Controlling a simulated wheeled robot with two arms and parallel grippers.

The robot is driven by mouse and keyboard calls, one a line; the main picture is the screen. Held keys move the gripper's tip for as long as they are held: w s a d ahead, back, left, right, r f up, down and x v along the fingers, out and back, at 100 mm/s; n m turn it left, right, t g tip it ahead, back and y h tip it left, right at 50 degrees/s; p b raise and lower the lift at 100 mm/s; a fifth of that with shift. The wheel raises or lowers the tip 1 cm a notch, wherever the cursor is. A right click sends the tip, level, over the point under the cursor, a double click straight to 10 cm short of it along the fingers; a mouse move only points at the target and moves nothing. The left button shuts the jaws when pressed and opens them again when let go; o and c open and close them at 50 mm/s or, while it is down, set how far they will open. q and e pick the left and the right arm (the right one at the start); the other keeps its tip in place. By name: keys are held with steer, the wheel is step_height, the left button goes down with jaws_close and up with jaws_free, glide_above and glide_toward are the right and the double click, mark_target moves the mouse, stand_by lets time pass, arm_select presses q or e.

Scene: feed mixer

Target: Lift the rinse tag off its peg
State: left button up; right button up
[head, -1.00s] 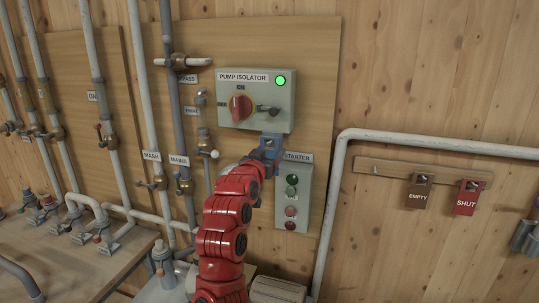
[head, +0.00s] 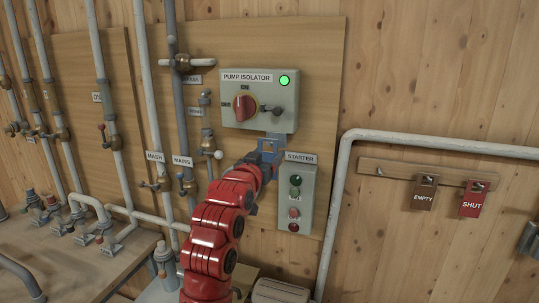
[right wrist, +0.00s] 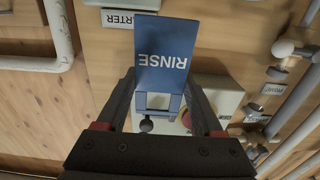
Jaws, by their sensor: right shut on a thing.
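The blue rinse tag (right wrist: 161,62), lettered RINSE, shows upside down in the right wrist view, between the fingers of my right gripper (right wrist: 165,115). The gripper is shut on it. A dark round knob (right wrist: 146,124) shows at the tag's slotted end; I cannot tell whether it is still through the slot. In the head view the tag (head: 276,139) is a small blue patch at the lower edge of the pump isolator box (head: 245,77), mostly hidden by my right gripper (head: 266,152). A dark peg-like part (head: 272,110) sits right of the red switch. My left gripper is out of view.
The starter box (head: 294,195) with its buttons is just below right of my gripper. Pipes and valves (head: 183,184) stand close at left. A wooden rail (head: 450,177) at right holds the EMPTY tag (head: 424,193) and SHUT tag (head: 472,199); its left peg is bare.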

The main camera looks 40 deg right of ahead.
steer(key=shift+f, duration=0.2)
steer(key=shift+s+a+r, duration=0.15)
steer(key=shift+s+a, duration=0.25)
steer(key=shift+a, duration=0.2)
steer(key=shift+f+b+v, duration=0.2)
steer(key=shift+b+v, duration=0.5)
steer(key=shift+v, duration=1)
steer(key=shift+r, duration=0.1)
steer(key=shift+d, duration=0.1)
